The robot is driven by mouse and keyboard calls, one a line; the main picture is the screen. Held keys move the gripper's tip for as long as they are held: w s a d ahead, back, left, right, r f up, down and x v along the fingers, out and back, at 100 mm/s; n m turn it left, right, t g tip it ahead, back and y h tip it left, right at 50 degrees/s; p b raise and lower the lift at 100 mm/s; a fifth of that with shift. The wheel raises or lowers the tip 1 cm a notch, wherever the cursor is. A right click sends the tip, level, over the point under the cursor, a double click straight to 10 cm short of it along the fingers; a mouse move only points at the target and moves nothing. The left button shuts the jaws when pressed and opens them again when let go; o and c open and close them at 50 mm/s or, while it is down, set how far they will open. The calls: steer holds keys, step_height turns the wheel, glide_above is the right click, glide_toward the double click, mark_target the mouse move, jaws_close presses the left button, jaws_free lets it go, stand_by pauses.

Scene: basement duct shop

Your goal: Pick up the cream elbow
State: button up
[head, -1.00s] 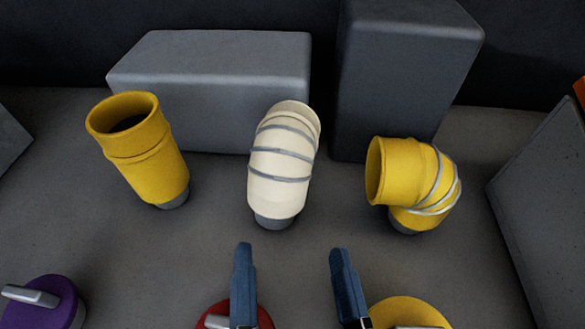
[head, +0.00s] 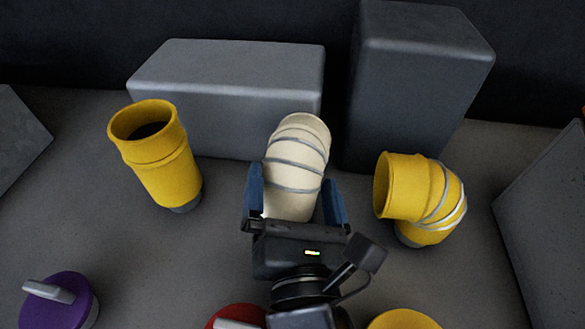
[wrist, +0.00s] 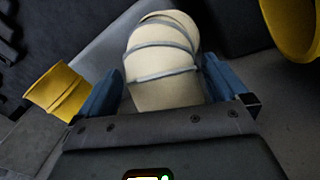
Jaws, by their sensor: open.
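The cream elbow (head: 297,165), banded with grey rings, stands in the middle of the head view in front of a grey block. My gripper (head: 294,198) is open, with one blue finger on each side of the elbow's lower part. In the wrist view the elbow (wrist: 163,65) fills the space between the fingers of my gripper (wrist: 160,88). I cannot tell whether either finger touches it. The elbow's base is hidden behind my gripper in the head view.
A yellow straight duct (head: 158,160) stands to the left, and a yellow elbow (head: 415,190) with grey rings to the right. A long grey block (head: 230,90) and a tall dark block (head: 415,90) stand behind. Purple (head: 62,300), red (head: 238,316) and yellow (head: 404,320) lidded things are in front.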

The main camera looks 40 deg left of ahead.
steer(key=shift+w+a, duration=0.25)
steer(key=shift+c, duration=0.2)
steer(key=c, duration=0.9)
steer(key=shift+c, duration=0.8)
steer(key=shift+r, duration=0.15)
